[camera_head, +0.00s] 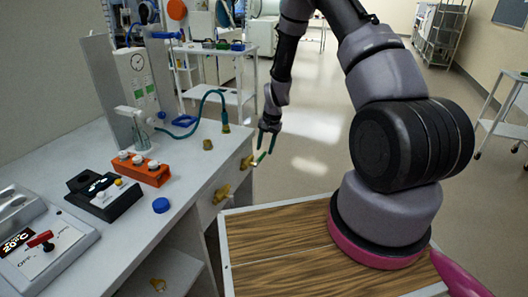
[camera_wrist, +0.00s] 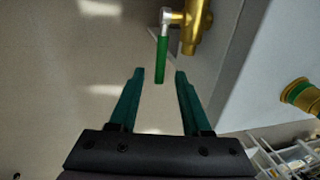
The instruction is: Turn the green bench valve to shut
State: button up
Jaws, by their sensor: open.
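The green bench valve has a brass body (camera_head: 246,162) on the front face of the white bench and a straight green lever (camera_head: 261,157). In the wrist view the lever (camera_wrist: 161,60) hangs from a pale stem beside the brass body (camera_wrist: 193,25) and points down the picture. My gripper (camera_head: 268,142) is open and empty at the bench front, close to the lever. In the wrist view the lever's free end lies between the two fingertips of my gripper (camera_wrist: 160,73), with a gap on each side. I cannot tell whether the tips reach its depth.
A second brass valve (camera_head: 222,193) is on the bench front, nearer. On the bench are an orange block (camera_head: 141,168), a black device (camera_head: 104,196), a blue cap (camera_head: 161,205) and a teal hose (camera_head: 205,97). The floor (camera_head: 310,135) right of my gripper is clear.

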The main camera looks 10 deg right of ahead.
jog(key=shift+w+a+f, duration=0.1)
jog(key=shift+f, duration=0.55)
jog(key=shift+w+a+f, duration=0.1)
jog(key=shift+f, duration=0.5)
grip_shut()
dwell(0.5)
